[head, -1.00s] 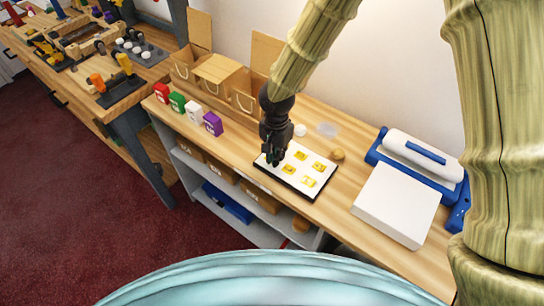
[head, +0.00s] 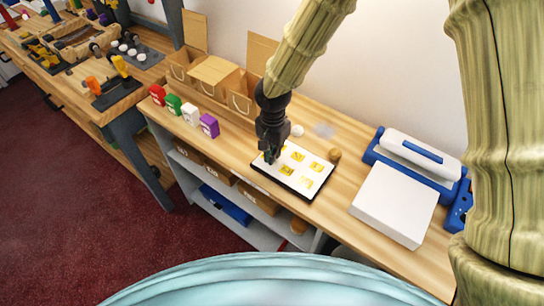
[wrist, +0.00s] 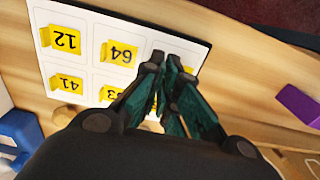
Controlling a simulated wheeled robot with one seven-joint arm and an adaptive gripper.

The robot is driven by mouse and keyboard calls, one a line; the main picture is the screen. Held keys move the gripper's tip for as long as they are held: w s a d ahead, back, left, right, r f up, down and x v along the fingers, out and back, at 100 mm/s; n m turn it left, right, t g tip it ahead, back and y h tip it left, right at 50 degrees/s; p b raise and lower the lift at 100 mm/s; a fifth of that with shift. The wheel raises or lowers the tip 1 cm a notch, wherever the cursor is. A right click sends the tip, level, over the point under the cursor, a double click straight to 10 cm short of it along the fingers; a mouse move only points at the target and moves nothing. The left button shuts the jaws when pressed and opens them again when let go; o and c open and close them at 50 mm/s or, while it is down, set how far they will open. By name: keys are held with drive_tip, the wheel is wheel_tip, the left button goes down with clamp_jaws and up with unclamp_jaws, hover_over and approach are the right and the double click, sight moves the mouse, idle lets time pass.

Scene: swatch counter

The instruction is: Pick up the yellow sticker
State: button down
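A white board with a dark edge (head: 313,188) lies on the counter and carries several yellow stickers in a grid. In the wrist view a sticker marked 12 (wrist: 64,40), one marked 64 (wrist: 120,52) and one marked 41 (wrist: 69,84) show, each with a raised flap. My gripper (wrist: 164,62) points down over the board's end cell beside the 64. Its fingertips are close together. In the head view my gripper (head: 268,156) is at the board's left end.
Red, green, white and purple boxes (head: 209,125) stand left of the board, with cardboard bags (head: 215,75) behind. A round brown thing (head: 334,154) sits close behind the board. A blue and white press (head: 395,200) is at the right.

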wheel_tip(320, 180, up, 12)
drive_tip(key=p, duration=0.1)
drive_tip(key=shift+r, duration=0.2)
idle(0.9)
